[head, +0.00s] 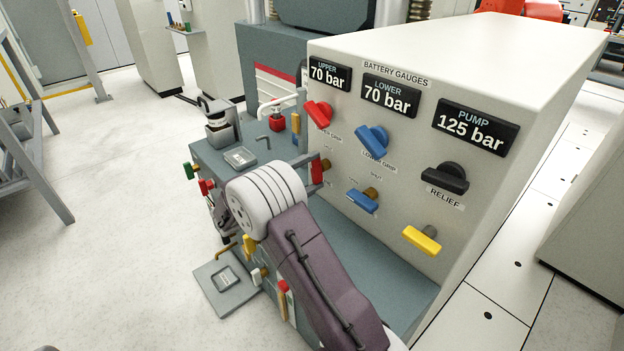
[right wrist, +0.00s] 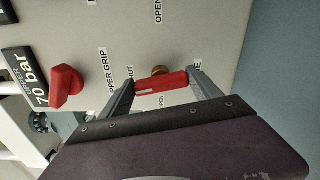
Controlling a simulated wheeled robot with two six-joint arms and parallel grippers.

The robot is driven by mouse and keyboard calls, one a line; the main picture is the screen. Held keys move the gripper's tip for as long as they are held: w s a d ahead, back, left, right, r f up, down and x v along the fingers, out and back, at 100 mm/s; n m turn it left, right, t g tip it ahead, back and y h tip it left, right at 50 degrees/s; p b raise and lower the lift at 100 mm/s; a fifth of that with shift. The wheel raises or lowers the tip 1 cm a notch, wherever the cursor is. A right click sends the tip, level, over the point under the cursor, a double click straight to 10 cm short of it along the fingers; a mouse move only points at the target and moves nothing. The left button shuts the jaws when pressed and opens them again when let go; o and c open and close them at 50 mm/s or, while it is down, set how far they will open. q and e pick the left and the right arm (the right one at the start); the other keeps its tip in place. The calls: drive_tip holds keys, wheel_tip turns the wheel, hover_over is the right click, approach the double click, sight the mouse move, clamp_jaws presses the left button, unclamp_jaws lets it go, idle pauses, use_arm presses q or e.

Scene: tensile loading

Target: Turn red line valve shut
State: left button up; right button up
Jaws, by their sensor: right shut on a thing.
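The red line valve handle (head: 317,172) sits low at the left of the pump cabinet's front panel, below the red upper grip knob (head: 319,113). My right gripper (head: 316,166) is shut on this handle. In the right wrist view the handle (right wrist: 161,84) lies between the two fingertips, with its brass stem behind it. There it runs across the picture, which is roughly upright on the panel. A partly hidden "SHUT" label is near its left end and "OPEN" is below it. My left gripper is not in view.
Beside it on the panel are a blue line handle (head: 362,201), a yellow handle (head: 422,240), a blue knob (head: 372,140) and a black relief knob (head: 446,178). Gauges read 70, 70 and 125 bar. A grey bench (head: 205,152) with fittings stands at left.

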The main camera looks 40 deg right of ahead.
drive_tip(key=shift+f+m+b, duration=0.15)
drive_tip(key=shift+m+b, duration=0.6)
drive_tip(key=shift+m, duration=0.15)
drive_tip(key=o, duration=1.4)
drive_tip(key=shift+a+r, duration=0.2)
drive_tip(key=shift+a, duration=0.2)
drive_tip(key=a+p, duration=0.1)
drive_tip(key=a, duration=0.1)
drive_tip(key=a+p, duration=0.1)
drive_tip(key=a, duration=0.2)
drive_tip(key=a+p, duration=0.1)
drive_tip(key=a, duration=0.2)
drive_tip(key=shift+s+a+f, duration=0.15)
drive_tip(key=shift+s, duration=0.25)
